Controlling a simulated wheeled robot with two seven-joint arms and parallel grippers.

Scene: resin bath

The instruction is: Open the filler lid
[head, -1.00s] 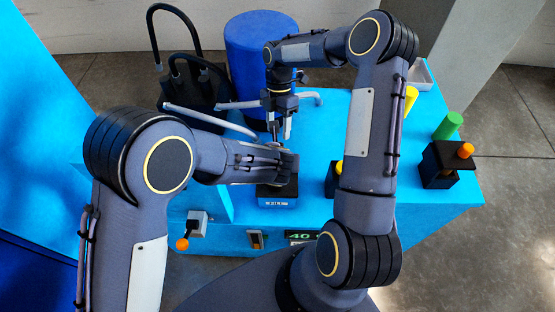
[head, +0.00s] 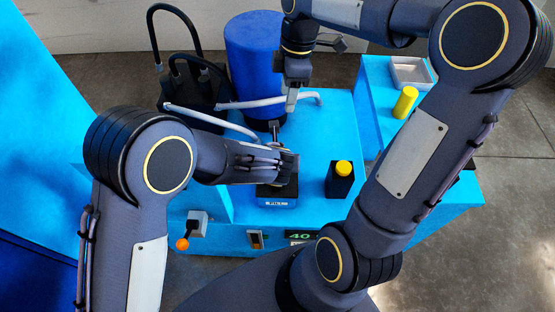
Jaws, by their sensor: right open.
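My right gripper (head: 292,101) is open above the back of the blue bench, in front of the blue drum. My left gripper (head: 287,166) is over a dark labelled box (head: 277,198) at the bench's front and covers most of it. Its fingers are not clear, so I cannot tell whether they are open or shut. A small dark upright piece (head: 275,130) stands just behind the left gripper, below and left of the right fingers, apart from them. I cannot tell for certain which part is the filler lid; the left gripper hides much there.
The blue drum (head: 255,60) and a black unit with hoses (head: 195,85) stand at the back left. A grey pipe (head: 265,102) crosses the bench. A black block with a yellow top (head: 343,169), a yellow cylinder (head: 405,102) and a metal tray (head: 411,72) are to the right.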

